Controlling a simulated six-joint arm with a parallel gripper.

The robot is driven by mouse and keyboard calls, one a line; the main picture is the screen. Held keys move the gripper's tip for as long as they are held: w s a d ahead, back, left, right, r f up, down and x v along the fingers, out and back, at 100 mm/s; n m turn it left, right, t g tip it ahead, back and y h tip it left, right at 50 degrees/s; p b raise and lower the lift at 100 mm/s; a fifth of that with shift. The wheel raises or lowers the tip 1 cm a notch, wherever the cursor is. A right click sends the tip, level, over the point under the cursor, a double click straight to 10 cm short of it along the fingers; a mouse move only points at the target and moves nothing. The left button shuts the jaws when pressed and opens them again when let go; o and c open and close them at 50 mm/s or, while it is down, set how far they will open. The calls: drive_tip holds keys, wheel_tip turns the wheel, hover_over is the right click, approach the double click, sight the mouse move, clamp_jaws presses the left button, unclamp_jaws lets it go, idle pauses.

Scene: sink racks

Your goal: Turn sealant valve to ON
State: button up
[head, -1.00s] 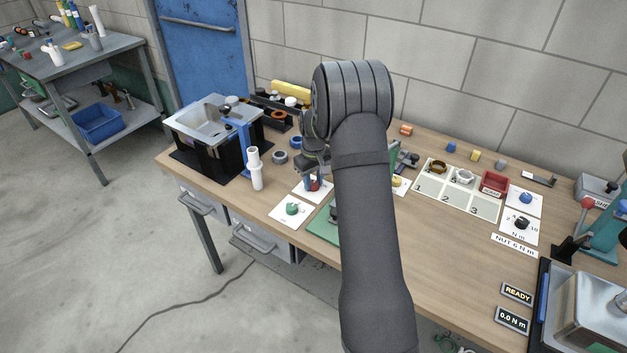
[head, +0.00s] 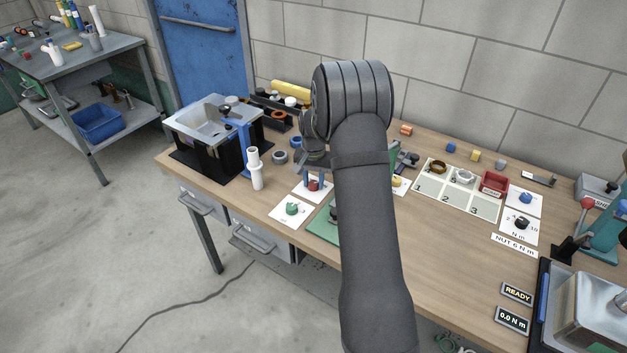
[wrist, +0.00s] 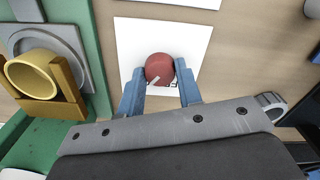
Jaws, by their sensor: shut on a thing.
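A round red valve knob (wrist: 159,69) with a pale pointer mark sits on a white card (wrist: 198,45) in the wrist view. The card's lettering is partly covered and I cannot read it. In the head view the same red knob (head: 313,186) is on its card near the bench's front left. My gripper (wrist: 160,76) has its blue fingers on either side of the knob and is shut on it. In the head view my gripper (head: 313,180) is partly hidden by my arm.
A green knob (head: 292,208) on its card is just in front. A green fixture (wrist: 99,60) with a yellow ring (wrist: 32,76) stands close left in the wrist view.

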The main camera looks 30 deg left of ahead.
sight(314, 183)
drive_tip(key=shift+m, duration=0.5)
drive_tip(key=o, duration=1)
drive_tip(key=shift+r, duration=0.1)
wheel_tip(314, 183, up, 17)
drive_tip(key=shift+r, duration=0.1)
wheel_tip(314, 183, down, 17)
drive_tip(key=shift+f, duration=0.2)
idle(0.6)
